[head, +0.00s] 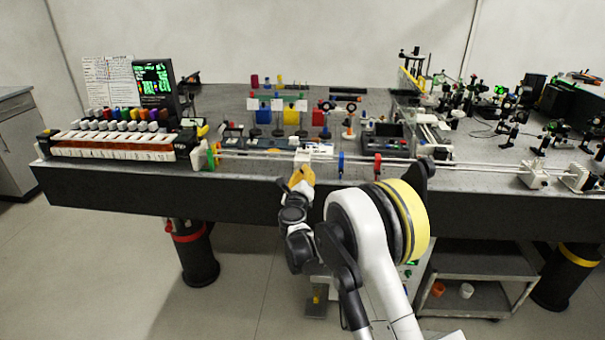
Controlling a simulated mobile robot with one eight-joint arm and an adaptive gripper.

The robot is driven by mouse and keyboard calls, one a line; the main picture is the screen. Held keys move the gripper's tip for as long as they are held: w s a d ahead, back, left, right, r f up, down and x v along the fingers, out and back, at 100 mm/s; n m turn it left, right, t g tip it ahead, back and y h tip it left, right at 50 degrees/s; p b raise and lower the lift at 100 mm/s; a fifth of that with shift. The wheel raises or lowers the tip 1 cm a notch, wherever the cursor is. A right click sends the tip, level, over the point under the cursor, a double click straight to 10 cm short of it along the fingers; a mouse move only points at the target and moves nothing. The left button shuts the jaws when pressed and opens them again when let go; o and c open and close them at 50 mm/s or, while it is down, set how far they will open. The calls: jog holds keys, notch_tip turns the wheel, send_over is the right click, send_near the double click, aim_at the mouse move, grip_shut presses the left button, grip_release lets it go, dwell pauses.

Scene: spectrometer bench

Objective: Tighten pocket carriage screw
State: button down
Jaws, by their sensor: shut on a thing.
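A pair of thin rails (255,155) runs along the front edge of the bench, and a small white carriage block (303,156) sits on it near the middle. My gripper (303,172) reaches up from below, at the front of this block. An orange-yellow part shows at its end. The gripper is shut at the carriage's front, where the carriage screw would be. The screw itself is too small and covered to make out.
A blue piece (341,164) and a red piece (377,166) stand on the rails to the right. A rack with colored knobs (125,140) and a screen (155,85) are at the left. Optics crowd the right of the bench (95,185). A cart (470,292) stands below right.

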jog(key=c, duration=1.4)
grip_release()
jog(key=shift+s, duration=0.1)
jog(key=s, duration=0.7)
jog(key=shift+s+a, duration=0.1)
jog(key=shift+s, duration=0.3)
notch_tip(320, 180, up, 14)
jog(key=s+d+n+y, duration=0.2)
jog(key=s+n+y, duration=0.15)
jog(key=n, duration=0.45)
jog(key=s+d+r+n+g+y, duration=0.2)
jog(key=s+d+r+n+y, duration=0.1)
jog(key=s+r+n, duration=0.5)
jog(key=s+d+f+n+g+h, duration=0.2)
jog(key=s+d+f+n+g, duration=0.1)
jog(key=s, duration=0.7)
jog(key=s+d+f+n+g+h, duration=0.2)
jog(key=s+d+f+n, duration=0.3)
jog(key=s+d, duration=0.5)
jog(key=s+d+f+n+g+h, duration=0.2)
jog(key=s+d+f, duration=0.5)
jog(key=s, duration=0.4)
jog(key=shift+d+f+n+g, duration=0.2)
jog(key=shift+f+n+g, duration=0.2)
jog(key=shift+n+g, duration=0.55)
